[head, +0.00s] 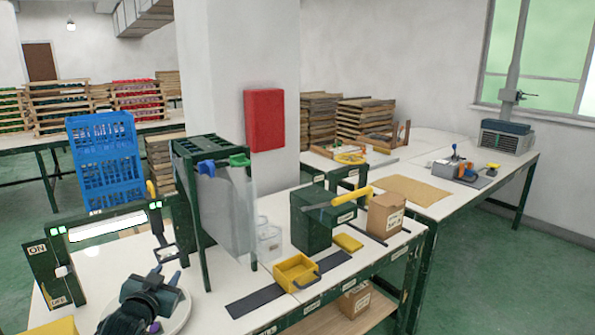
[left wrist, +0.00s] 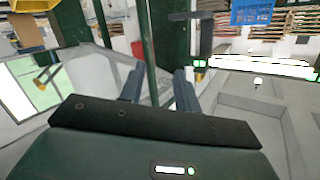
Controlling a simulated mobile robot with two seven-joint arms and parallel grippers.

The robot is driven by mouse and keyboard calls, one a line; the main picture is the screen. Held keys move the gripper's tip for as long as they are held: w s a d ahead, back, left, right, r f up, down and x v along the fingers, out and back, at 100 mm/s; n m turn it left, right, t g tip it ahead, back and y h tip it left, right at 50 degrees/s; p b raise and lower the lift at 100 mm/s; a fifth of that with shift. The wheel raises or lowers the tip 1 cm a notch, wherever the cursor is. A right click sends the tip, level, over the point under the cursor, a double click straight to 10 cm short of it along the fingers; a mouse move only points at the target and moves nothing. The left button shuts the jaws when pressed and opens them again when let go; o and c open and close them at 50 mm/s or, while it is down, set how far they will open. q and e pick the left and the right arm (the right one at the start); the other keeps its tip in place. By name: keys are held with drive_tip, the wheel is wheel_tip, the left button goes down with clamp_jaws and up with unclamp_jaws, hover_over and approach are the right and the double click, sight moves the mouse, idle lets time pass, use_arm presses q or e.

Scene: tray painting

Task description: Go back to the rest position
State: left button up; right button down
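My left gripper (head: 166,276) is low at the front left of the head view, above a white round plate (head: 183,312) on the near table. In the left wrist view its two fingers (left wrist: 160,83) stand apart with nothing held between them. My right gripper is in neither view.
A green-framed stand with grey sheets (head: 232,210) rises right of my left gripper. A lit lamp bar with an ON/OFF panel (head: 56,272) stands left of it. A dark green box (head: 311,226) and a cardboard box (head: 384,216) are farther right.

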use_arm(q)
drive_tip(key=s+d+f+g+h, duration=0.1)
drive_tip(key=s+d+f+g, duration=0.1)
drive_tip(key=s+d+f, duration=0.45)
drive_tip(key=s+d+f+g+h, duration=0.15)
drive_tip(key=s+d+f, duration=0.25)
drive_tip(key=s+f, duration=0.55)
drive_tip(key=s+d+g, duration=0.1)
drive_tip(key=s+d, duration=0.2)
drive_tip(key=s, duration=0.6)
drive_tip(key=s+d+f+g+h, duration=0.1)
drive_tip(key=s+d, duration=0.2)
drive_tip(key=s, duration=0.6)
drive_tip(key=shift+s+f, duration=0.25)
